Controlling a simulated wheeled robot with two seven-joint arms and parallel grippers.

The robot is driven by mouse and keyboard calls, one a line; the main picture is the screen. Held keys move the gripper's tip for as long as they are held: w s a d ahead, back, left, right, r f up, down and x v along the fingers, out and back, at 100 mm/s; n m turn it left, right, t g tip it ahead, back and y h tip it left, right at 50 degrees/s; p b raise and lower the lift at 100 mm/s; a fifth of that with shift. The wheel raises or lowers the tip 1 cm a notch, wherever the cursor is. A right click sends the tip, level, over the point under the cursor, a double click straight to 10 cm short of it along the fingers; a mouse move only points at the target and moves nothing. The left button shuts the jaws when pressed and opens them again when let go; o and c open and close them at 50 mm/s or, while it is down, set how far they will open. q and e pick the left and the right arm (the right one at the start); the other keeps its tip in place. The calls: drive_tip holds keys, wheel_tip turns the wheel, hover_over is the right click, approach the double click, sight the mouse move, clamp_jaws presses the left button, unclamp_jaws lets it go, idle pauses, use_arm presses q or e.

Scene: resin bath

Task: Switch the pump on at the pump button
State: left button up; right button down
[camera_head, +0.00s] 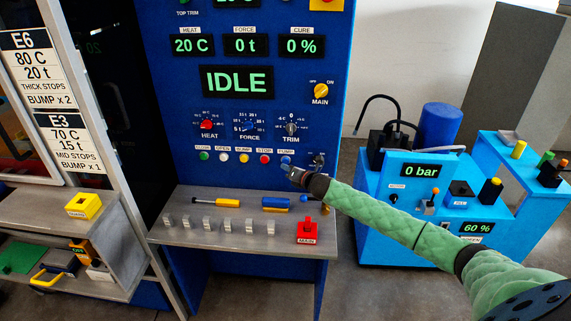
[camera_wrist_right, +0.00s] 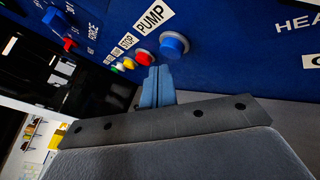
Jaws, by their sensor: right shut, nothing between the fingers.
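The pump button is a round blue button (camera_head: 286,159) at the right end of the button row on the blue panel (camera_head: 185,95), under a PUMP label. In the right wrist view the blue button (camera_wrist_right: 173,44) shows large, just above and right of my fingertips. My right gripper (camera_head: 286,169) is shut and empty, its tips just below the button in the head view. The closed fingers (camera_wrist_right: 158,74) also show in the right wrist view, pointing at the panel. I cannot tell whether they touch the button. My left gripper is not in view.
A red STOP button (camera_head: 264,159) sits directly left of the pump button. The panel display (camera_head: 236,82) reads IDLE. A grey shelf (camera_head: 195,248) with switches and a red MAIN switch (camera_head: 307,231) juts out below. A blue pump unit (camera_head: 405,172) at right reads 0 bar.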

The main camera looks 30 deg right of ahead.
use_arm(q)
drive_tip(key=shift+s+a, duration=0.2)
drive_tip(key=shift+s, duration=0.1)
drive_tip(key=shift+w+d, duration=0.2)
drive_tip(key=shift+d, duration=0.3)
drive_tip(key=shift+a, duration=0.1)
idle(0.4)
